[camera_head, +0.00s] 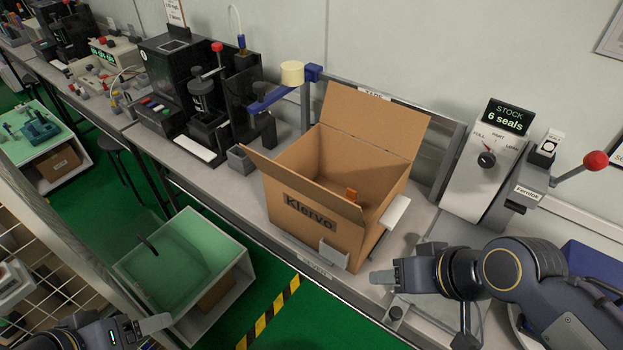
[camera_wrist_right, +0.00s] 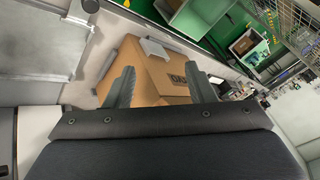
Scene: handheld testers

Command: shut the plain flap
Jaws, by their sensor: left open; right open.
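An open cardboard box (camera_head: 330,238) marked "Klervo" stands on the bench. Its tall back flap (camera_head: 372,118) is raised and shows no print. A narrow front flap (camera_head: 305,185) stands along the near rim, its left end sticking out past the corner. I cannot tell which of the two is meant by plain. My left gripper (camera_head: 158,323) is low at the left, away from the box.
Pale brackets sit at the box's front (camera_head: 333,254) and right side (camera_head: 396,214). A dispenser with a dial (camera_head: 487,160) and a red-knobbed lever (camera_head: 595,161) stand at the right. A blue arm post (camera_head: 285,92) and a black machine stand left of the box.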

